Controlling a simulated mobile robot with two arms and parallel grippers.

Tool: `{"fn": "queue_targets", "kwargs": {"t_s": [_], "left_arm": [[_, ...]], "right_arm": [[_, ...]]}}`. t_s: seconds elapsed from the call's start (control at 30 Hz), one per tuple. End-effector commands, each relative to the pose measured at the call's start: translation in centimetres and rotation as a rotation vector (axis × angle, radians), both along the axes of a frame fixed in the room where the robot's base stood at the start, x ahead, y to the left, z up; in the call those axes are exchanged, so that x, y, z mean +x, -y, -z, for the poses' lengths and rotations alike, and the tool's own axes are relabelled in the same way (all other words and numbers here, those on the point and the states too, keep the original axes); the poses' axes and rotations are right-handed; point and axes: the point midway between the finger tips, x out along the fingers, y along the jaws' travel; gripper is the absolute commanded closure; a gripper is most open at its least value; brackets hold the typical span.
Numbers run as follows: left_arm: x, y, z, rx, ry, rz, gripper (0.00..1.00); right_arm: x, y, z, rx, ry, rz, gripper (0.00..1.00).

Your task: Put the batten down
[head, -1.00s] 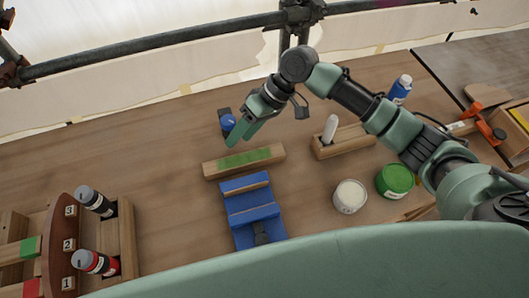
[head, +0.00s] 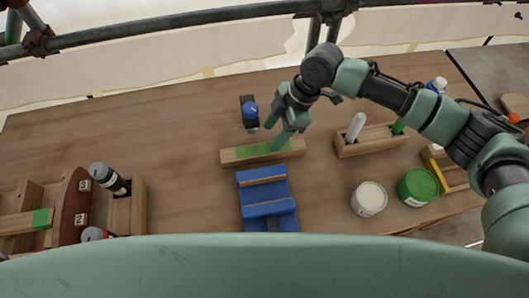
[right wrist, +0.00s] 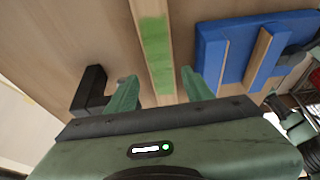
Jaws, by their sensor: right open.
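The batten (head: 236,156) is a wooden strip with a green patch on top. It lies on the workbench just behind the blue stepped block (head: 266,206). My right gripper (head: 284,138) is open, with its fingers pointing down at the batten's green part. In the right wrist view the batten (right wrist: 156,45) runs between the two spread fingers (right wrist: 160,88), with visible gaps on both sides. I cannot tell how far above the bench the fingertips are. My left gripper is not in view.
A black fixture with a blue knob (head: 250,109) stands behind the batten. A wooden holder (head: 367,147), a white tin (head: 369,199) and a green tin (head: 417,187) stand to the right. Bottles and a numbered rack (head: 76,205) are at left. Bare bench (head: 180,150) lies left of the batten.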

Motion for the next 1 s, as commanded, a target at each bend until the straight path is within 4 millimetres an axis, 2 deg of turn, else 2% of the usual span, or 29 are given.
{"fn": "queue_targets", "kwargs": {"t_s": [0.13, 0.47, 0.7, 1.0], "left_arm": [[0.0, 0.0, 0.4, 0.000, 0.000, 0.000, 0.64], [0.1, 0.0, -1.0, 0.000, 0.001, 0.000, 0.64], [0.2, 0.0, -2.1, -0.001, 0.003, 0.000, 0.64], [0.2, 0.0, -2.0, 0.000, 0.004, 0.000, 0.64]], "right_arm": [[0.0, -0.1, 0.7, 0.000, -0.002, 0.001, 0.48], [-0.4, -1.5, 3.8, -0.001, -0.005, 0.002, 0.48], [-0.7, -2.7, 7.0, -0.001, -0.003, 0.003, 0.48], [-0.7, -2.9, 7.7, 0.000, -0.001, 0.003, 0.48]]}}
